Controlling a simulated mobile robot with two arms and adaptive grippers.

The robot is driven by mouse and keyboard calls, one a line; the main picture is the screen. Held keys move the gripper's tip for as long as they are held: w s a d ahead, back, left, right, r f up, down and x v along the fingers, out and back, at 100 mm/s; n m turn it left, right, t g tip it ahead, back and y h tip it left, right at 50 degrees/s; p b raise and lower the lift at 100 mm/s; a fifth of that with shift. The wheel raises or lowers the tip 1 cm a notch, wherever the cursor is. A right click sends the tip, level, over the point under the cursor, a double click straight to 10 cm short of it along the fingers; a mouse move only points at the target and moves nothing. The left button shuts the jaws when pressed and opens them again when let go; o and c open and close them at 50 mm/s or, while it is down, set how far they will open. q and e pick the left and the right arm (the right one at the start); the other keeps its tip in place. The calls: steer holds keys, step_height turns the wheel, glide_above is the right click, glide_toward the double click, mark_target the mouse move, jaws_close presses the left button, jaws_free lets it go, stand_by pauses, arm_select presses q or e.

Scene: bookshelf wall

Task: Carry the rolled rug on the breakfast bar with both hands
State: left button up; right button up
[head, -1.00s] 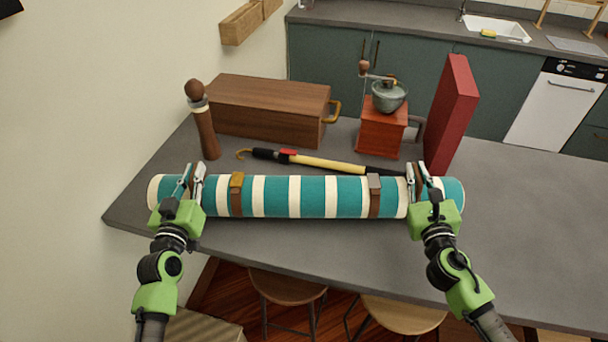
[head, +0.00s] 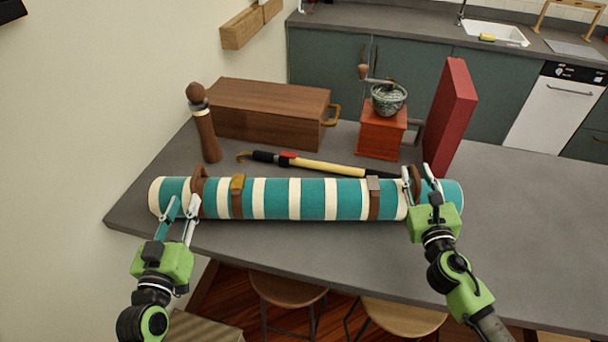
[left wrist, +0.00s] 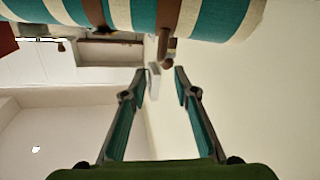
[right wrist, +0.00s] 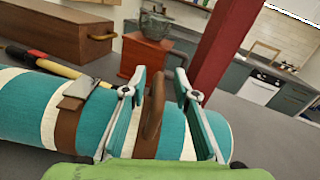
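The rolled rug (head: 313,198), striped teal and white with brown straps, lies across the grey breakfast bar (head: 540,220). A brown loop handle (head: 198,182) stands near its left end, another (right wrist: 153,108) near its right end. My left gripper (head: 182,204) is open and empty, low at the rug's near side and off the left handle. In the left wrist view the rug (left wrist: 205,15) is at the top, beyond the fingertips. My right gripper (head: 416,173) is open with a finger on either side of the right handle; the right wrist view shows gaps at both sides.
Behind the rug stand a pepper mill (head: 203,125), a wooden box (head: 265,112), a red coffee grinder (head: 381,132) and a tall red book (head: 451,115). A yellow-handled umbrella-like item (head: 325,165) lies close behind the rug. The bar's right side is clear. Stools (head: 287,290) stand below.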

steer(key=shift+s, duration=0.3)
arm_select(q)
steer(key=shift+s, duration=1.2)
arm_select(e)
steer(key=s, duration=1.1)
steer(key=shift+s, duration=0.15)
steer(key=shift+a, duration=0.1)
